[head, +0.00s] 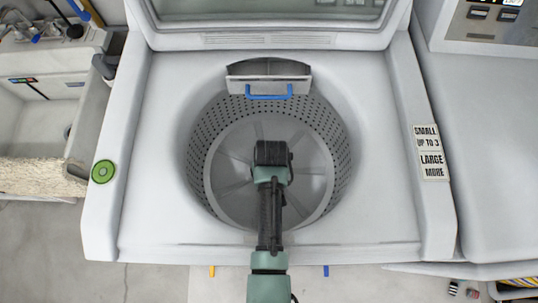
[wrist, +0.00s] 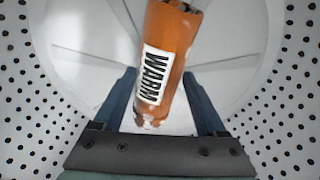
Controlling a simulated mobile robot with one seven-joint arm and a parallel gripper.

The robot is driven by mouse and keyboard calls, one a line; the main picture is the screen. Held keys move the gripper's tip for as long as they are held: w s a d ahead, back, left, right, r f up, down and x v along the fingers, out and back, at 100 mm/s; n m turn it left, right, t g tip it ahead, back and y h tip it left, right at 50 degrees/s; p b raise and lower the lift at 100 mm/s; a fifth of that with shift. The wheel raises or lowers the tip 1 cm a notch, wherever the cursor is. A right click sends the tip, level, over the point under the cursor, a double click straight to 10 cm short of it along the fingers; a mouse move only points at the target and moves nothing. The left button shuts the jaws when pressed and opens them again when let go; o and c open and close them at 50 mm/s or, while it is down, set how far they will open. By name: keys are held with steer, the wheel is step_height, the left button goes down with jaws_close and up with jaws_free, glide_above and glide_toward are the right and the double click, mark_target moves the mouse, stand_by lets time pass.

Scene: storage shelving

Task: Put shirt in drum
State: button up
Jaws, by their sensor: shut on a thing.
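The open top-loading drum (head: 332,130) has perforated grey walls and a finned round floor in the head view. Its dotted wall (wrist: 35,115) surrounds my gripper in the wrist view. My gripper (head: 272,155) is over the drum opening, pointing down in it. In the wrist view my gripper (wrist: 158,78) is shut on an orange, roll-shaped thing (wrist: 182,35) with a white label that seems to read WARM. I cannot tell for sure whether this is the shirt. The head view hides it behind my gripper. The drum floor looks otherwise empty.
The washer lid (head: 270,10) is raised at the back. A blue handle (head: 268,97) sits at the drum's rear rim. A green round thing (head: 103,171) is on the washer's left edge. A sink (head: 40,115) stands left, another machine (head: 500,150) right.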

steer(key=shift+f, duration=0.25)
steer(key=o, duration=1.4)
steer(key=shift+o, duration=0.2)
